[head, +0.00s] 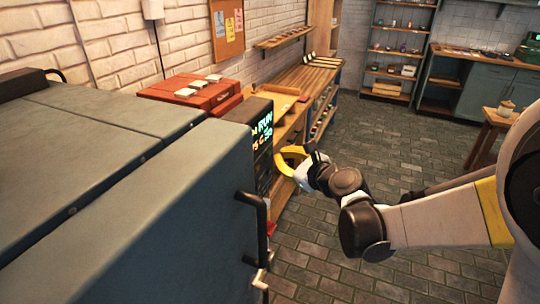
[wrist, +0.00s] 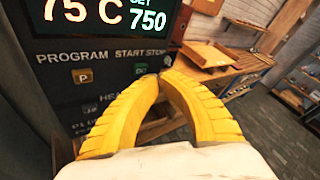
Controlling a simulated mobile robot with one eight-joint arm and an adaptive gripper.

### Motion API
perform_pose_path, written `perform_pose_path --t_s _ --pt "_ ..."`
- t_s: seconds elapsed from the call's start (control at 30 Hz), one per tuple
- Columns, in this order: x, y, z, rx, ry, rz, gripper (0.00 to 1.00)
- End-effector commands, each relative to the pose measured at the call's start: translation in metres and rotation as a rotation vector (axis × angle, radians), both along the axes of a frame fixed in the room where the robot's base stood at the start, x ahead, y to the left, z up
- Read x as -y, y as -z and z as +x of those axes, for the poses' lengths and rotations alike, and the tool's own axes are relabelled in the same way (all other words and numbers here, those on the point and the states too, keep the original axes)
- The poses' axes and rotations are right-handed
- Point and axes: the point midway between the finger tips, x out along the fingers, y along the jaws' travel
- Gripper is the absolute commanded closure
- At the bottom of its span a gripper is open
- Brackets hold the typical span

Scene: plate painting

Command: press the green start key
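The green start key (wrist: 140,71) sits under the START label on the dark control panel (wrist: 60,72) in the wrist view. My gripper (wrist: 163,77) has its two yellow fingers brought together at the tips, with nothing between them. The tips are just below and right of the green key, very close to the panel; I cannot tell whether they touch it. In the head view my gripper (head: 281,160) is at the panel's right side, and the key cannot be made out.
A key marked P (wrist: 88,107) is lower left on the panel. The large grey kiln (head: 100,160) with a dark handle (head: 262,225) fills the left. A wooden bench (head: 300,78) with a red box (head: 190,92) stands behind. The tiled floor (head: 410,130) is open to the right.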

Motion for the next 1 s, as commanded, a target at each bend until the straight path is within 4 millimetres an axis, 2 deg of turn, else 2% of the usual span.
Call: perform_pose_path --t_s 0.27,0.7,1.0 --pt "0.004 0.000 -0.001 0.000 0.001 -0.001 1.00" --pt "0.043 0.000 -0.016 0.000 0.002 0.000 1.00" --pt "0.047 0.000 -0.017 0.000 0.000 0.000 1.00"
